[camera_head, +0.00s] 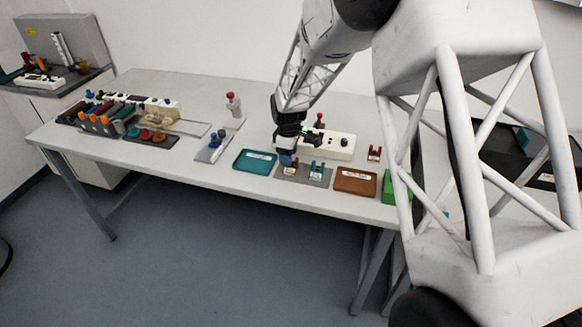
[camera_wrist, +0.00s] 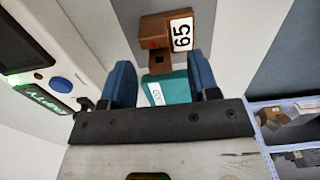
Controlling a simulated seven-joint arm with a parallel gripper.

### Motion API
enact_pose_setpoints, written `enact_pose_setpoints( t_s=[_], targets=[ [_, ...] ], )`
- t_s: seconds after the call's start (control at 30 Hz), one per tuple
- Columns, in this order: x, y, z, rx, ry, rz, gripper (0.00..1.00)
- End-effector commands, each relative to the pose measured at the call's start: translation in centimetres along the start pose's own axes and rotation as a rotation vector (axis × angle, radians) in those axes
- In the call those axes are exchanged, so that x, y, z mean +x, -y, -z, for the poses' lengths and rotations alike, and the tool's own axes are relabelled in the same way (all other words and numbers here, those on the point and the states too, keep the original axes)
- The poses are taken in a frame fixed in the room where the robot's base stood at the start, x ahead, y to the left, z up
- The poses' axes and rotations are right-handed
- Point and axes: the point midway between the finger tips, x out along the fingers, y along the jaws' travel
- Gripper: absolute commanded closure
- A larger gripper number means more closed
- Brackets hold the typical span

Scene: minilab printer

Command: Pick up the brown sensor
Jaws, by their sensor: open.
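The brown sensor (camera_wrist: 157,30) has a white label reading 65 and shows at the top of the wrist view. Its narrower lower part reaches down toward the gap between my fingers. My gripper (camera_wrist: 160,66) is open, with one blue finger on each side of that gap and nothing clasped. In the head view my gripper (camera_head: 287,159) is low over the grey mat (camera_head: 303,178), just above a small labelled sensor (camera_head: 291,173) that it partly hides. A second, teal sensor (camera_head: 317,168) stands to the right on the mat. Contact cannot be told.
A teal tray (camera_head: 255,162) lies left of the mat, a brown tray (camera_head: 355,182) right of it. A white device (camera_head: 338,146) with knobs stands behind. A teal labelled surface (camera_wrist: 168,90) shows between my fingers. The table's front edge is close.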

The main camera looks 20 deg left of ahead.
Motion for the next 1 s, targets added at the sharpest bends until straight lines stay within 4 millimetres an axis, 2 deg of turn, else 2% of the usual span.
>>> enact_pose_setpoints(
  t_s=[0.1, 0.23, 0.8, 1.0],
  targets=[
    [1.4, 0.0, 0.0, 0.000, 0.001, 0.002, 0.45],
    [2.0, 0.0, 0.0, 0.000, 0.000, 0.000, 0.45],
    [2.1, 0.0, 0.0, 0.000, -0.001, 0.000, 0.45],
    [2.1, 0.0, 0.0, 0.000, -0.001, 0.000, 0.75]
  ],
)
